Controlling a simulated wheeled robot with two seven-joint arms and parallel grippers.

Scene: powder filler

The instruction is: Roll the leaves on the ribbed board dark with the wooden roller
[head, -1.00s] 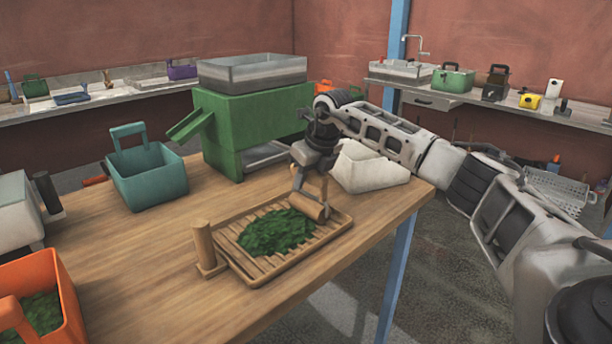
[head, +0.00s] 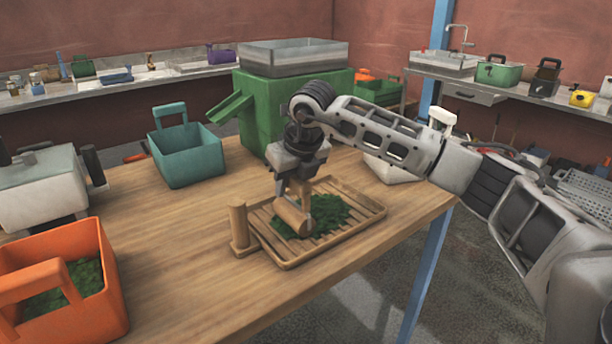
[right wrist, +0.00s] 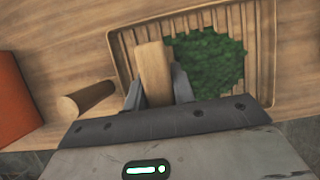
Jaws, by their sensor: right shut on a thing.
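The ribbed board (head: 364,218) lies on the wooden table, with a patch of green leaves (head: 330,212) spread on its slats. My right gripper (head: 297,190) is shut on the wooden roller (head: 292,216), which is at the left part of the leaf patch, low over the board. In the right wrist view the roller (right wrist: 153,72) sits between the fingers (right wrist: 155,90), with the leaves (right wrist: 208,62) to its right. I cannot tell whether the roller presses on the leaves. The leaves look dark green. My left gripper is not in view.
A wooden post (head: 239,228) stands at the board's left end. An orange bin (head: 100,290) with leaves is at front left, a teal bin (head: 190,165) behind, a green machine (head: 262,115) at the back. The table between orange bin and board is clear.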

